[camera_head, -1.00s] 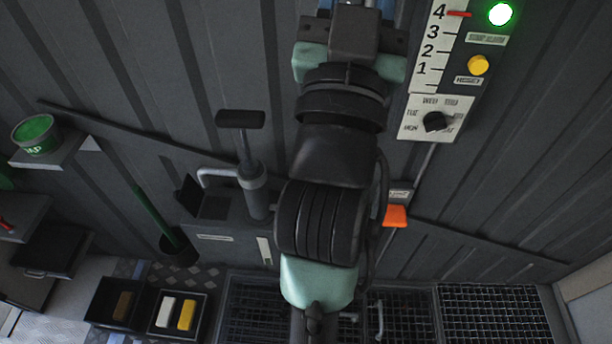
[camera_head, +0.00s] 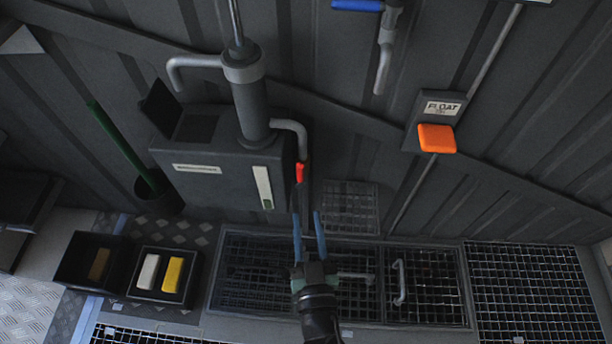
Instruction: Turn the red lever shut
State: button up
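The red lever (camera_head: 299,172) is a small upright red piece at the right side of a dark grey tank (camera_head: 222,180), just below the end of a bent grey pipe (camera_head: 290,126). My gripper (camera_head: 307,216) is in the lower middle of the view, its two blue fingers pointing up the picture. The fingers are apart with nothing visibly held between them. In the picture the fingertips lie a little below the lever; the distance in depth is hard to tell.
A hand pump (camera_head: 250,95) stands on the tank. A blue handle (camera_head: 357,5) on a pipe is at the top, and an orange float box (camera_head: 436,138) is on the wall at right. Floor gratings (camera_head: 530,290) and trays (camera_head: 163,276) lie below.

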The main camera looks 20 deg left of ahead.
aim_at(301, 175)
jog(key=b+x, duration=0.2)
jog(key=x, duration=1.1)
jog(key=shift+s, duration=0.1)
grip_shut()
dwell(1.0)
